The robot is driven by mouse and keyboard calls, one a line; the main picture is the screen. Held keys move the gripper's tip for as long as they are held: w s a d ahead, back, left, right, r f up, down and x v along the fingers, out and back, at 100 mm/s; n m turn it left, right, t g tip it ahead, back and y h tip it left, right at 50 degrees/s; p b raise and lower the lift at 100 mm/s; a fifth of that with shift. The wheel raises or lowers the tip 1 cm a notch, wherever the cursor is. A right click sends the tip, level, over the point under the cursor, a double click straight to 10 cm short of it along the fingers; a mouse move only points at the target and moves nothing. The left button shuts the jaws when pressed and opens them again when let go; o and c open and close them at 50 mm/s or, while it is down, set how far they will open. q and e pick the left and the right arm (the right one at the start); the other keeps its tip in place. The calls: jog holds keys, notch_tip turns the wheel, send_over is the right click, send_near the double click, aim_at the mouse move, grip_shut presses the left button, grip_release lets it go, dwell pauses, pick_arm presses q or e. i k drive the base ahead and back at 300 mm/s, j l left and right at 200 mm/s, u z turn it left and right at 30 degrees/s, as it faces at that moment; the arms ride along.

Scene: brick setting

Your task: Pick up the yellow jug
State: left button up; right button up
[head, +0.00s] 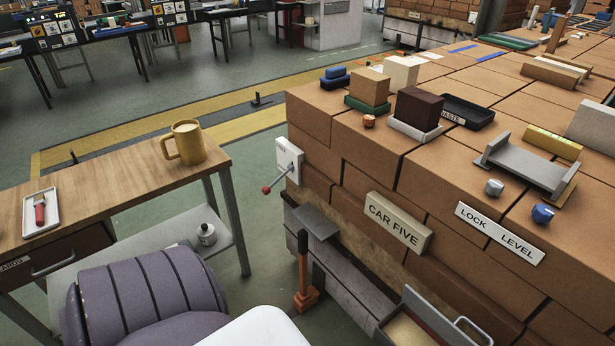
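A yellow jug (187,142) with a handle on its left side stands upright near the right end of the wooden table (110,185). It has a pale top or pale contents; I cannot tell which. Nothing is touching the jug apart from the table under it. Neither of my grippers is in the head view.
A white tray (41,213) with a red-handled tool lies on the table's left part. A small bottle (207,234) stands on the shelf below. A large brick block (350,180) with a lever stands to the right.

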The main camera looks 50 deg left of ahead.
aim_at(187, 136)
jog(key=u, duration=2.45)
jog(key=i+j+z, duration=0.1)
jog(key=i, duration=0.2)
